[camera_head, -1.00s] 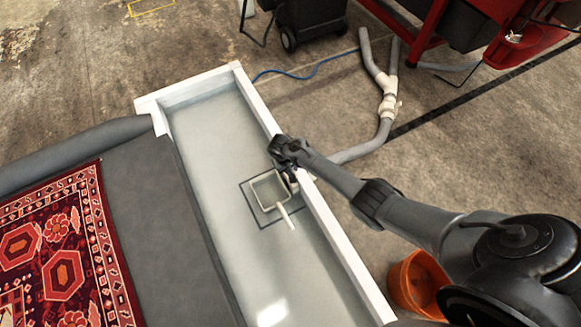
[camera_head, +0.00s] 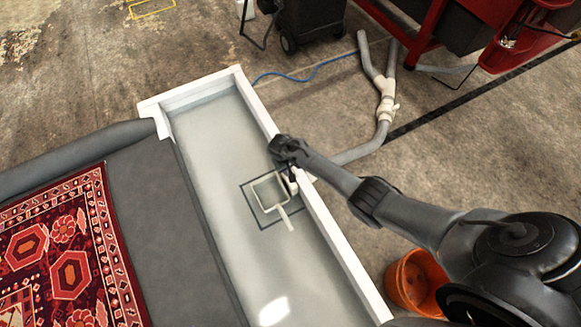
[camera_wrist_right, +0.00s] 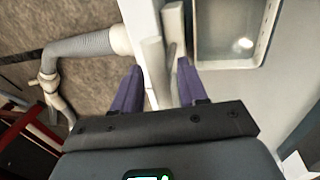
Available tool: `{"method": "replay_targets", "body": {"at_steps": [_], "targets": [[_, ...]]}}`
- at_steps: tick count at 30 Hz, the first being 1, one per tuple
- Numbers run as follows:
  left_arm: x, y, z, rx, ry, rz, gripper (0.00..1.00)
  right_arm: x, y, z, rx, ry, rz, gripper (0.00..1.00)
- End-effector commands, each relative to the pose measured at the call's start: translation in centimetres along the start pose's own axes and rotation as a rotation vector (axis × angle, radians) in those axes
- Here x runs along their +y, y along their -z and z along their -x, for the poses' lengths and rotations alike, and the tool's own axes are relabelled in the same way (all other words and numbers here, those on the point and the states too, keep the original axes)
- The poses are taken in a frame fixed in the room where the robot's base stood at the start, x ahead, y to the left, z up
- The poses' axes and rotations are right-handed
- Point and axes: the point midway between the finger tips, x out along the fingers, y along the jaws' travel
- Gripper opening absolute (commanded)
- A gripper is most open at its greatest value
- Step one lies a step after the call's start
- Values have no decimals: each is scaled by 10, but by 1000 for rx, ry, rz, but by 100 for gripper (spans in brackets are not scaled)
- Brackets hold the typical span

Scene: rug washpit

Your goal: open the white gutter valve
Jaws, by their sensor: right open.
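The white gutter valve seems to be the pale upright lever piece (camera_wrist_right: 155,72) at the gutter's white side wall, next to the square drain basket (camera_wrist_right: 197,62). In the head view, only a small white bit (camera_head: 291,186) of it shows beside my right gripper (camera_head: 288,172). In the right wrist view, my right gripper's purple fingers (camera_wrist_right: 158,85) are open, one on each side of the pale lever. I cannot tell whether they touch it. My left gripper is out of view.
The gutter (camera_head: 208,130) has white rims and a pale floor. A grey pipe with white fittings (camera_head: 388,108) runs outside its right wall. An orange bucket (camera_head: 400,285) stands below my right arm. A red patterned rug (camera_head: 65,255) lies at left.

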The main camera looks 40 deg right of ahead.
Motion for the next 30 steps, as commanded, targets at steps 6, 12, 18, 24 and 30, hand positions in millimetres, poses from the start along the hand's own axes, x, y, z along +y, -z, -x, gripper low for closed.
{"method": "replay_targets", "body": {"at_steps": [6, 12, 18, 24, 30], "targets": [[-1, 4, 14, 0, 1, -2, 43, 0, 0, 19, 2, 1, 0, 42], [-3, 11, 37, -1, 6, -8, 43, 1, 0, 54, 1, 1, 1, 42], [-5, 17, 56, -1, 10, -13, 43, 0, 0, 85, 1, 1, 1, 42], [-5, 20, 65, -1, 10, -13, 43, 0, 0, 104, 0, 1, 0, 42], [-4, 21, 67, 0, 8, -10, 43, 0, 0, 108, -1, 0, 0, 42]]}}
